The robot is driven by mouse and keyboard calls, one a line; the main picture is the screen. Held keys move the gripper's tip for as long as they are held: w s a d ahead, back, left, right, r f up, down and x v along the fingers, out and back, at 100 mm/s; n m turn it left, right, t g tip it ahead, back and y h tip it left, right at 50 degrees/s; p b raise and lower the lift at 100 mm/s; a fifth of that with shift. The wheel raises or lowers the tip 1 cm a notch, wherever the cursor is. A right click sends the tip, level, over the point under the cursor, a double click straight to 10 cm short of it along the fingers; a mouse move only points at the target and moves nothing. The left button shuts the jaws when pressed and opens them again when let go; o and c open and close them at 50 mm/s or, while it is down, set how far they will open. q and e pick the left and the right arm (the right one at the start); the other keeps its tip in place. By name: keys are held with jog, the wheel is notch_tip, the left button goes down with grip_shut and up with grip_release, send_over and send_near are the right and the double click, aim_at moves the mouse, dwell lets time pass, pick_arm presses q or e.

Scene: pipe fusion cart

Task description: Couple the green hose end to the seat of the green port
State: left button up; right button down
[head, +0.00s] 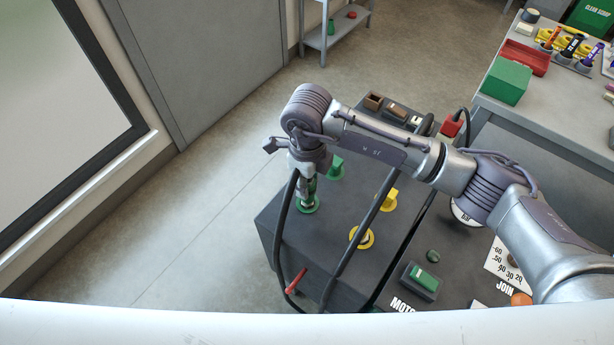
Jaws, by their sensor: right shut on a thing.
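The green port is a green ring (313,209) on the top of the dark cart box, near its left edge. My right arm reaches in from the right, and its gripper (305,188) points down directly over this ring. The gripper is shut on the green hose end (312,186), of which only a small green part shows between the fingers. Its lower tip is at the ring; I cannot tell whether it is seated. A black hose (282,225) hangs down from beside the gripper. My left gripper is not in view.
Behind the gripper stands a green tab (336,168). To the right are a yellow tab (388,199) and a yellow ring (361,238). Black hoses cross the cart, and a red handle-like piece (296,281) is at its front. The floor to the left is clear.

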jog(key=shift+f+b, duration=0.6)
jog(key=shift+f, duration=0.1)
jog(key=c, duration=0.7)
grip_release()
jog(key=shift+r, duration=0.4)
notch_tip(320, 180, up, 11)
jog(key=shift+w+a+r, duration=0.1)
jog(key=shift+r, duration=0.05)
